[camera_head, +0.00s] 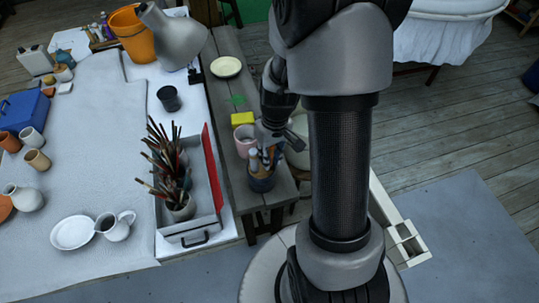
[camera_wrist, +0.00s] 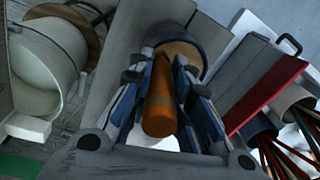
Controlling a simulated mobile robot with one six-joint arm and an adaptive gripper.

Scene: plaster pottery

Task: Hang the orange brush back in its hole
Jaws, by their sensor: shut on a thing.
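The orange brush (camera_wrist: 159,108) shows in the wrist view as a thick orange handle with its rounded end towards the camera. My gripper (camera_wrist: 165,75) is shut on it, one finger on each side. Its far end is hidden. Behind it is a round dark blue holder (camera_wrist: 205,38) with a tan surface inside. I cannot tell whether the brush touches the holder or sits in a hole. In the head view my gripper (camera_head: 268,142) is over the grey bench, just above a dark blue holder (camera_head: 262,182) with pale handles; the orange brush cannot be made out there.
A pink cup (camera_head: 245,140) and a yellow block (camera_head: 242,119) stand close to my gripper on the bench (camera_head: 236,190). A red-edged box (camera_head: 213,168) and a pot of several brushes (camera_head: 182,209) are to the left. A white pot (camera_wrist: 45,65) is at left in the wrist view.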

